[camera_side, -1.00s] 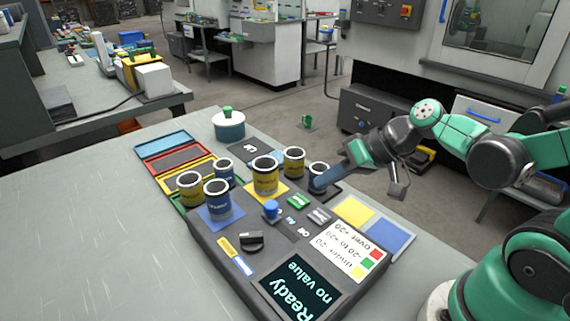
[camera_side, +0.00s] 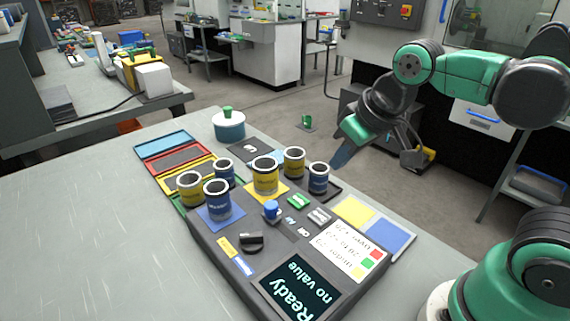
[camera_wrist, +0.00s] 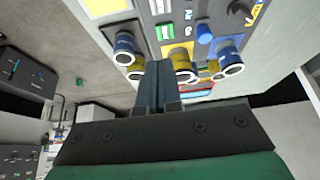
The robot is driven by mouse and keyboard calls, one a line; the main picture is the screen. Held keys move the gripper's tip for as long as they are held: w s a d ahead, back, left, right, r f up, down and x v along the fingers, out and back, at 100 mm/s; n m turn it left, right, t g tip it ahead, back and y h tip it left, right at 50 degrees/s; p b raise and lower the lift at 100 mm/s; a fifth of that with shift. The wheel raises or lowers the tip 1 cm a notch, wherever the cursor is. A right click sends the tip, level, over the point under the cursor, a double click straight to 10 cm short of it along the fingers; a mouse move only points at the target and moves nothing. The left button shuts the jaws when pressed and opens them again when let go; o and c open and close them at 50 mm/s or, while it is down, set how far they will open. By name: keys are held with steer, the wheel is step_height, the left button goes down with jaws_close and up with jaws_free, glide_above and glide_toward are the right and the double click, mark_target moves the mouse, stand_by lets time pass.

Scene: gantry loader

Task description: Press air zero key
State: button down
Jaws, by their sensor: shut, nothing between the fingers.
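The grey console (camera_side: 215,243) lies on the bench. A green key (camera_side: 298,201) and a grey key (camera_side: 318,216) sit on its top, with small "Air" and "Go" labels beside them. The dark screen (camera_side: 299,286) reads "Ready" and "no value". My gripper (camera_side: 338,162) is shut and empty, raised just beyond the blue can (camera_side: 319,178) at the console's far right, clear of the keys. In the wrist view its closed fingers (camera_wrist: 156,68) point towards the cans and console.
Several yellow and blue cans stand around the keys, including a tall yellow one (camera_side: 265,176). A blue knob (camera_side: 271,209) and a black knob (camera_side: 251,242) rise from the console. A teal pot (camera_side: 229,127) stands behind. The bench's left is clear.

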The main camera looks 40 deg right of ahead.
steer(key=r, duration=0.1)
steer(key=r+g, duration=0.1)
steer(key=s+r+g, duration=0.1)
steer(key=shift+a, duration=0.35)
steer(key=shift+f, duration=0.1)
glide_above(321, 215)
steer(key=f, duration=1.1)
steer(key=shift+s+f, duration=0.15)
steer(key=shift+s, duration=0.05)
steer(key=shift+f, duration=1.1)
steer(key=shift+f, duration=0.8)
steer(key=shift+r, duration=0.15)
steer(key=v, duration=0.8)
steer(key=shift+r, duration=0.15)
